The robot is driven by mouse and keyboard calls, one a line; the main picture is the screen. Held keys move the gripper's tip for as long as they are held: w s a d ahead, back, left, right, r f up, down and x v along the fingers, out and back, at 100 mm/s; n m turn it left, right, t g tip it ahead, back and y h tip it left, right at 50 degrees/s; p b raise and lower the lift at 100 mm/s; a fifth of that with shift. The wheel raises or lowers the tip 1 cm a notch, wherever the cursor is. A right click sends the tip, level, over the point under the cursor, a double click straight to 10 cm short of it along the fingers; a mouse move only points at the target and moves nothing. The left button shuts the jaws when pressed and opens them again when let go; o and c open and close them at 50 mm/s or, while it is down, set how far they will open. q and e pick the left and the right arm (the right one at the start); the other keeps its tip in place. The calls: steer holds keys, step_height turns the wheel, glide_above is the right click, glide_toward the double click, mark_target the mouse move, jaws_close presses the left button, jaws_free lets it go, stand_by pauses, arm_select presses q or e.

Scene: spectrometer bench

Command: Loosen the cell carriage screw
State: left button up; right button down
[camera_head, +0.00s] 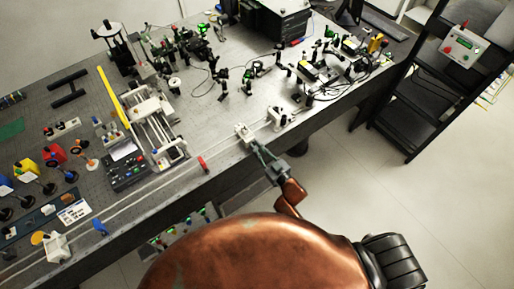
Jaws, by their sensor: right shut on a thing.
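A small white carriage (242,131) sits on the long pale rail near the front edge of the bench. I take it for the cell carriage. My right gripper (254,147) reaches up to its near side and is shut there, on what appears to be the carriage screw. The fingertips and the carriage's near side hide the screw itself, and its turn cannot be made out. My left gripper is not in view.
A second white carriage (278,117) stands close by to the right on the rail. A red piece (203,163) stands to the left, and a dark keypad device (126,167) and a slide stage lie beyond it. Optics crowd the back of the bench. A black shelf cart (414,92) stands at right.

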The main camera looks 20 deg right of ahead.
steer(key=n+b, duration=0.1)
steer(key=n, duration=0.4)
steer(key=shift+n, duration=0.3)
steer(key=n+b, duration=0.2)
steer(key=n, duration=0.3)
steer(key=shift+n, duration=0.4)
steer(key=c, duration=2)
jaws_free()
steer(key=shift+o, duration=0.2)
steer(key=v, duration=1.2)
